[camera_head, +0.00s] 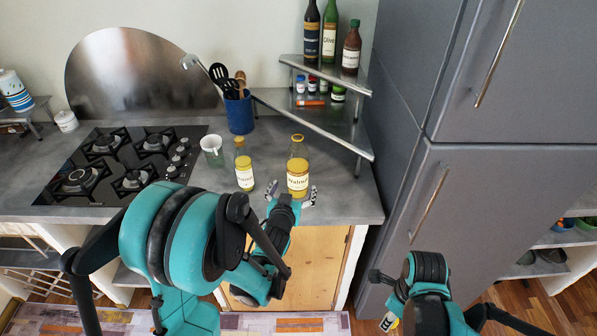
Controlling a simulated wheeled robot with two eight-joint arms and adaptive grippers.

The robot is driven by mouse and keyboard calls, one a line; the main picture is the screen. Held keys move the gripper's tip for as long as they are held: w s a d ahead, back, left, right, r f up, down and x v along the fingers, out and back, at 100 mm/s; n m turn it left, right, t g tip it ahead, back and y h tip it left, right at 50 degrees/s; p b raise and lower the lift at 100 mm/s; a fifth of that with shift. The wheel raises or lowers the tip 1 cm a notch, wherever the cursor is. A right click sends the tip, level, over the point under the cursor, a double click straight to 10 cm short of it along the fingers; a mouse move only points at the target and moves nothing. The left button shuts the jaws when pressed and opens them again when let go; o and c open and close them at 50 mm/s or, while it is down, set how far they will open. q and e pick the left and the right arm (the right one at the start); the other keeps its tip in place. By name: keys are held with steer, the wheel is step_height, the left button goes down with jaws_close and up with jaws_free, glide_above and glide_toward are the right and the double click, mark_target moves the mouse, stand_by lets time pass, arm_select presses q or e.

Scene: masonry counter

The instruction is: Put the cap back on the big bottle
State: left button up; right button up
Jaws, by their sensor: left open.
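The big bottle (297,179), clear with a yellow label and yellowish contents, stands upright near the counter's front edge. Its top shows a yellow-brown rim; I cannot tell a separate cap. A slimmer bottle (244,175) with a yellow label and a yellowish top stands upright to its left. My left gripper (293,192) is open, its fingers spread low in front of the big bottle, on either side of its base; contact cannot be told. My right gripper (389,322) is low at the bottom, mostly hidden behind its arm, with a small white and yellow patch at its tip.
A green-white mug (212,151) and a blue utensil holder (239,112) stand left and behind. A black gas hob (120,165) is at left. A metal corner shelf (325,125) with bottles and jars is behind right. A grey fridge (470,170) bounds the right.

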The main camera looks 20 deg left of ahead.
mark_target(298, 177)
arm_select(q)
steer(key=b+x, duration=0.1)
steer(key=x, duration=0.4)
steer(key=shift+w+f, duration=0.25)
steer(key=shift+w, duration=0.1)
arm_select(e)
steer(key=shift+w+f, duration=0.1)
steer(key=shift+f, duration=0.45)
arm_select(q)
steer(key=shift+w+a, duration=0.1)
steer(key=shift+w, duration=0.25)
steer(key=shift+w, duration=0.1)
steer(key=x, duration=0.3)
steer(key=b+x, duration=0.1)
steer(key=shift+w+a, duration=0.15)
steer(key=shift+a, duration=0.25)
arm_select(e)
steer(key=shift+f, duration=0.6)
arm_select(q)
steer(key=shift+w+f, duration=0.1)
steer(key=shift+w, duration=0.25)
steer(key=shift+s, duration=0.1)
steer(key=c, duration=1.8)
